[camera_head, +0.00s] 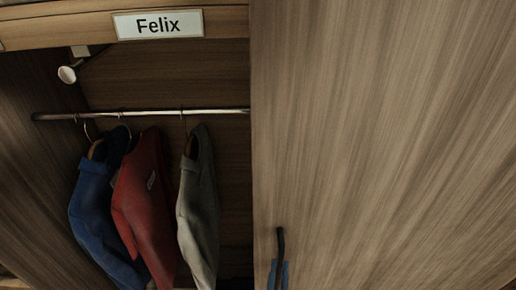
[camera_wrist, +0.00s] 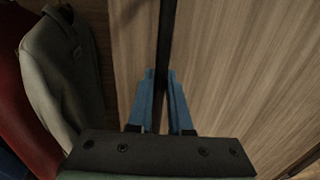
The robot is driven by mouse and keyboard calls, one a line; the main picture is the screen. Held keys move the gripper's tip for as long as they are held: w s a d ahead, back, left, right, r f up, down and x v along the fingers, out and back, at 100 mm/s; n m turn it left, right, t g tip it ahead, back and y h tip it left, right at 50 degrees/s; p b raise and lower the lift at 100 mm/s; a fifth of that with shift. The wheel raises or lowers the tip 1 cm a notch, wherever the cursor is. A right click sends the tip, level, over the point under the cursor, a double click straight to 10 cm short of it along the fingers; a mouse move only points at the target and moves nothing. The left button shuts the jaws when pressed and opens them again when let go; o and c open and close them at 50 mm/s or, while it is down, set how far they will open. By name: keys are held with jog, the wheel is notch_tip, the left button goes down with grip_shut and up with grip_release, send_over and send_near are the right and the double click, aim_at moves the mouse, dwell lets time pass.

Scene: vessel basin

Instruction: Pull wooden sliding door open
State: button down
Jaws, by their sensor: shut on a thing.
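The wooden sliding door (camera_head: 390,130) fills the right half of the head view. Its left edge stands beside an open wardrobe bay. A thin dark vertical handle (camera_head: 281,243) is on the door near that edge, low in the view. My gripper (camera_head: 279,274) is at the handle at the bottom of the head view. In the wrist view the blue fingers of my gripper (camera_wrist: 162,88) lie on both sides of the dark handle (camera_wrist: 166,35), shut on it. The door surface (camera_wrist: 235,70) is right behind the fingers. The handle's lower end is hidden by my gripper.
In the open bay, a blue garment (camera_head: 92,200), a red garment (camera_head: 148,205) and a grey garment (camera_head: 200,205) hang from a metal rail (camera_head: 150,114). A "Felix" label (camera_head: 158,25) is on the board above. The grey garment (camera_wrist: 62,70) hangs left of my gripper in the wrist view.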

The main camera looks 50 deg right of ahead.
aim_at(320, 252)
jog(key=s+d, duration=0.1)
jog(key=s, duration=0.1)
jog(key=s+d, duration=0.3)
jog(key=s, duration=0.1)
jog(key=shift+d+f+b, duration=0.1)
jog(key=shift+d+b, duration=0.25)
jog(key=shift+s+d, duration=0.2)
jog(key=shift+s, duration=0.15)
jog(key=shift+s+d, duration=0.35)
jog(key=c, duration=0.9)
grip_release()
jog(key=shift+o, duration=0.3)
jog(key=shift+a, duration=0.1)
